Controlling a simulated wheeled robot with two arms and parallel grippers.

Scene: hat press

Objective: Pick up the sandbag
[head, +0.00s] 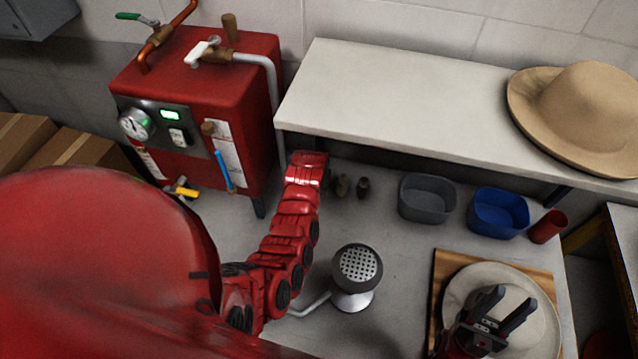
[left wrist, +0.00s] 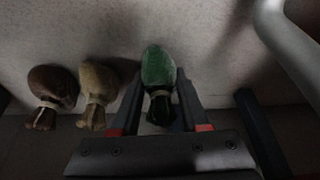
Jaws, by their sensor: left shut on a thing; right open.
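A green sandbag (left wrist: 158,72) is between the fingers of my left gripper (left wrist: 158,100) in the left wrist view. My left gripper is shut on it. In the head view my left arm reaches to the shelf's front edge, and its gripper and the green bag are hidden there. A tan sandbag (left wrist: 98,84) and a dark brown sandbag (left wrist: 52,88) lie beside it, apart from the fingers. In the head view the tan bag (head: 342,186) and the brown bag (head: 362,187) sit right of my left arm. My right gripper (head: 507,304) is open and empty over a pale hat piece.
A white shelf (head: 400,105) overhangs the table's back, with a tan hat (head: 585,110) on it. Grey (head: 427,205) and blue (head: 497,220) bins and a red cup (head: 548,227) stand right. A perforated steamer head (head: 357,267) stands in front. A red boiler (head: 190,100) stands left.

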